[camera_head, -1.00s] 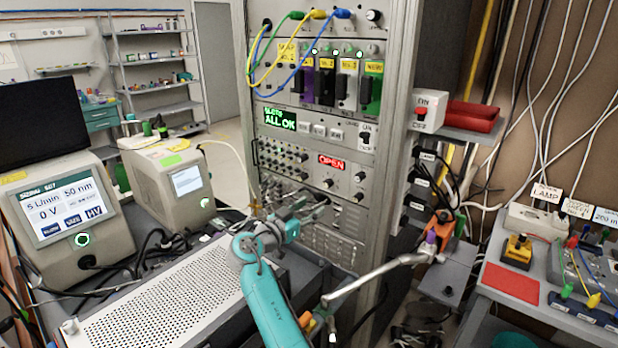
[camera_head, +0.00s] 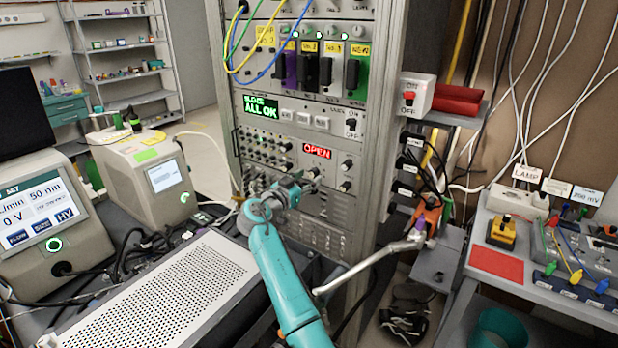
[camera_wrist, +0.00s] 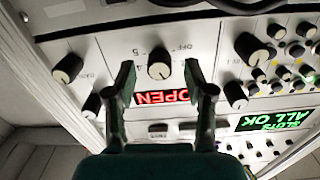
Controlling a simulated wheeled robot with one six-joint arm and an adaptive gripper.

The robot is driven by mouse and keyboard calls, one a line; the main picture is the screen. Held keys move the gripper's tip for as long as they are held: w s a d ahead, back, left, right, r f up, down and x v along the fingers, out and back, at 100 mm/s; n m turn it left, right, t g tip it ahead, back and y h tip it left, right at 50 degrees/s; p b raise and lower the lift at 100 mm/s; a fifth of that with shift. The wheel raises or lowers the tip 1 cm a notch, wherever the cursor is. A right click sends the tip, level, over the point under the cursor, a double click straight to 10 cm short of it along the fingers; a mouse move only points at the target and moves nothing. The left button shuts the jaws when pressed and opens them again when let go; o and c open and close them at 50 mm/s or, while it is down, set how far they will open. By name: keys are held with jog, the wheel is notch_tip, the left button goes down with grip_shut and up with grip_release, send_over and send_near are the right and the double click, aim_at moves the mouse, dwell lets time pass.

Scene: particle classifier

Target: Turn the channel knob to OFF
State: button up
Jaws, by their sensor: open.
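A black round knob with a pale face (camera_wrist: 160,65) shows upside down in the wrist view, on the grey panel beside the red OPEN display (camera_wrist: 165,96). The marks "OFF" and "5" are printed by it. Its pointer direction is too small to tell. My gripper (camera_wrist: 159,70) is open, with one finger on each side of this knob in the picture. I cannot tell whether the fingers touch it. In the head view my gripper (camera_head: 303,186) is at the rack front, just below the OPEN display (camera_head: 317,151), and hides the knob.
Other knobs flank the fingers in the wrist view, one left (camera_wrist: 68,68) and one right (camera_wrist: 235,95). The perforated box (camera_head: 160,300) lies left of my arm. A metal lever arm (camera_head: 370,262) stands to its right. Cables hang across the rack's upper modules.

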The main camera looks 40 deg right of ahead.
jog(key=shift+w+d, duration=0.2)
jog(key=shift+d, duration=0.45)
grip_shut()
